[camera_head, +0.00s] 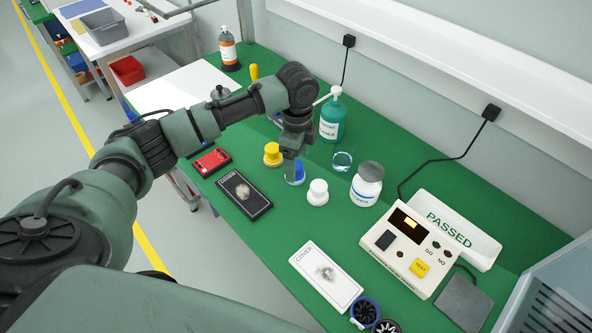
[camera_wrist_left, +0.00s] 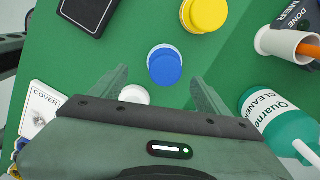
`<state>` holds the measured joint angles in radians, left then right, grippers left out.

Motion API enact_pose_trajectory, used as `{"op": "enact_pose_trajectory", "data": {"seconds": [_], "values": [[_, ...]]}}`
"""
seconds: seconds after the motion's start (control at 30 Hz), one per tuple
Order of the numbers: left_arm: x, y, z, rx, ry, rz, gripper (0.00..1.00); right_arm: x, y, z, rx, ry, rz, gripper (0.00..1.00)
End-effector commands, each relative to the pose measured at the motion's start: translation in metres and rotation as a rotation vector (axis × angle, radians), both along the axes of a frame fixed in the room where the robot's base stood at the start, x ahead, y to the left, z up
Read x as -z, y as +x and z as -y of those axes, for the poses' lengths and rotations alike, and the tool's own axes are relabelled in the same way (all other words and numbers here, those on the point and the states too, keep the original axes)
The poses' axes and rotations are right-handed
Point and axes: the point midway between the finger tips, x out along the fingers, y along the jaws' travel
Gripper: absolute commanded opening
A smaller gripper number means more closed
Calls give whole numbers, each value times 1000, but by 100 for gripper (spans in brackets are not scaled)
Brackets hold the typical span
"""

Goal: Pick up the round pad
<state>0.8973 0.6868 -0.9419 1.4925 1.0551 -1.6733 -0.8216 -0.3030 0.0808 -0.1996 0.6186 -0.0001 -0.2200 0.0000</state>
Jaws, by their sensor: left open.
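Three small round knob-topped pieces stand on the green bench: a yellow one (camera_head: 272,155), a blue one (camera_head: 296,176) and a white one (camera_head: 317,193). I cannot tell which is the round pad. My left gripper (camera_head: 291,156) is open and points down above the blue piece, partly covering it in the head view. In the left wrist view the blue piece (camera_wrist_left: 164,66) shows just beyond and between the open fingers (camera_wrist_left: 160,76), with nothing held. The yellow piece (camera_wrist_left: 205,12) lies farther off, and the white piece (camera_wrist_left: 134,94) is partly hidden by the gripper body.
A black tray (camera_head: 261,206) with a beige tuft and a white COVER card (camera_head: 310,268) lie nearby. A green cleaner bottle (camera_head: 331,120), a clear glass (camera_head: 343,158) and a white jar (camera_head: 367,184) stand close on the right. A tester (camera_head: 408,245) stands farther right.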

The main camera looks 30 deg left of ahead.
Motion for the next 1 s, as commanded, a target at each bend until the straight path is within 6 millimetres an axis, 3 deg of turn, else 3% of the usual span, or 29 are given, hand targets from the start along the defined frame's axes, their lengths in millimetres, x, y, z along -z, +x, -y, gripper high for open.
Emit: {"op": "enact_pose_trajectory", "data": {"seconds": [0.07,0.17,0.33,0.47,0.6,0.67,0.83,0.9,1.0], "values": [[8,0,-3,-2,2,-2,77,-6,-14,1,0,-1,-20,0],[23,1,-7,-2,2,-4,77,-12,-18,1,0,-2,-26,0],[45,1,-7,-1,2,-1,77,-15,-2,0,0,0,-5,0],[50,2,-7,0,2,2,77,-16,13,-1,0,2,20,0],[50,2,-7,0,1,2,77,-16,14,-2,0,3,21,0],[50,2,-7,0,1,2,63,-16,12,-1,0,3,18,0],[49,2,-7,0,1,2,16,-15,4,-1,0,1,7,0],[49,2,-7,0,1,2,5,-15,2,-1,0,2,3,0],[49,2,-7,0,1,2,5,-15,0,-1,0,1,1,0]]}}
